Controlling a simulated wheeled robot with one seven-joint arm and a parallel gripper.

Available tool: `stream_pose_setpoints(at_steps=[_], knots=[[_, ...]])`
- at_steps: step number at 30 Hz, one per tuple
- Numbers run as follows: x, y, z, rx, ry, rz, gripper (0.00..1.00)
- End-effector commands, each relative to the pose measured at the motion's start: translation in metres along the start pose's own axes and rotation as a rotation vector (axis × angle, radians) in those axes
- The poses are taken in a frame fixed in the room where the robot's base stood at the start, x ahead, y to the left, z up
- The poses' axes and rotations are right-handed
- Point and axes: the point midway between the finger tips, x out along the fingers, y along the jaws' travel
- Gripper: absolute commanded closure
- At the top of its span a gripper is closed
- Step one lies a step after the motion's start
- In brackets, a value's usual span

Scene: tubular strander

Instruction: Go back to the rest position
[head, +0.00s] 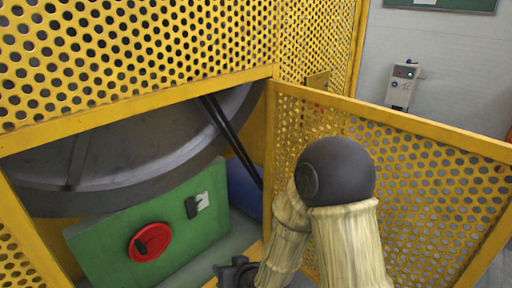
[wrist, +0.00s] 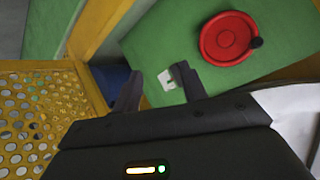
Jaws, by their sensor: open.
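My gripper (wrist: 155,90) shows in the wrist view with its two dark fingers apart and nothing between them. In the head view, part of my gripper (head: 236,271) shows at the bottom edge, in front of the green panel (head: 110,240) and apart from it as far as I can tell. My arm, with pale ribbed sleeves and a dark round elbow, stands bent before the open yellow mesh door. The green panel carries a red handwheel (head: 150,242) and a small switch with a white plate (head: 202,201). The red handwheel (wrist: 228,38) and the white plate (wrist: 168,79) also show in the wrist view.
The yellow perforated door (head: 420,190) stands open to the right, close to my arm. Yellow mesh guarding (head: 140,50) spans above the opening. A large grey drum (head: 130,150) lies behind it. A wall-mounted device (head: 402,85) hangs on the pale wall at the right.

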Motion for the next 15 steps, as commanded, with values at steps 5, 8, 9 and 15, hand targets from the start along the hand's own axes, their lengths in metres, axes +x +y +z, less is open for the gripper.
stream_pose_setpoints(at_steps=[5,8,9,15], knots=[[-0.040,0.052,-0.011,-0.024,-0.132,0.169,0.57],[-0.068,0.078,-0.012,-0.016,-0.213,0.254,0.57],[-0.080,0.087,-0.012,-0.009,-0.245,0.285,0.57],[-0.143,0.121,-0.006,0.056,-0.400,0.410,0.57]])
